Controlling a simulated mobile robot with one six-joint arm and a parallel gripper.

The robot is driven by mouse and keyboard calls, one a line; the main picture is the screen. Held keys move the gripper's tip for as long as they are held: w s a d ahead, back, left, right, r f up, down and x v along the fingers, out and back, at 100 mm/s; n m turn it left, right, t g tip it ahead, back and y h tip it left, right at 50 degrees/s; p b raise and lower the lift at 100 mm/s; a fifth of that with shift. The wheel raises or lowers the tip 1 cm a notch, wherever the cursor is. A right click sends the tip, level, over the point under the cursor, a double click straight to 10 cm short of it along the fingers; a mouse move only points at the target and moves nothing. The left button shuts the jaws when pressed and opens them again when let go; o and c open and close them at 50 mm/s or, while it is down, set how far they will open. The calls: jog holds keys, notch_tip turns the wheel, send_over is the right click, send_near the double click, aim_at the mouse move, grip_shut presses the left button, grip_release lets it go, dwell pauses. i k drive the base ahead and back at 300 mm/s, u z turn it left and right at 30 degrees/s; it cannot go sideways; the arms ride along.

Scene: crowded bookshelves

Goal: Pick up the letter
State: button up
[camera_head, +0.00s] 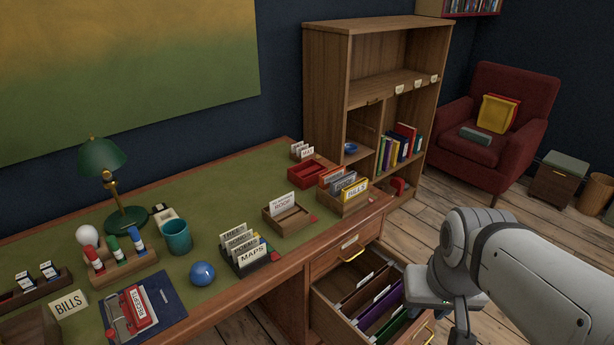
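I cannot make out for certain which thing is the letter. A white card with dark writing, seemingly "ROOF" (283,204), stands upright in a small wooden tray (290,221) on the desk. Other white cards stand at the desk's back (301,151), and a "BILLS" card (69,304) is at the lower left. My gripper (460,322) is at the lower right, in front of the open desk drawer (345,312) and apart from the cards. Its fingertips are not clearly visible, so its opening cannot be told.
The green-topped desk (190,205) holds a green lamp (103,160), teal cup (177,237), blue ball (202,273), "MAPS" file holder (250,258), red tray (308,174) and "BILLS" box (345,200). The drawer juts out with hanging folders. A bookshelf (325,75) and red armchair (513,95) stand behind.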

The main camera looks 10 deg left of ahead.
aim_at(278, 206)
jog(key=z, duration=2.05)
jog(key=k, duration=1.25)
jog(key=u, duration=2.05)
jog(key=i, duration=1.2)
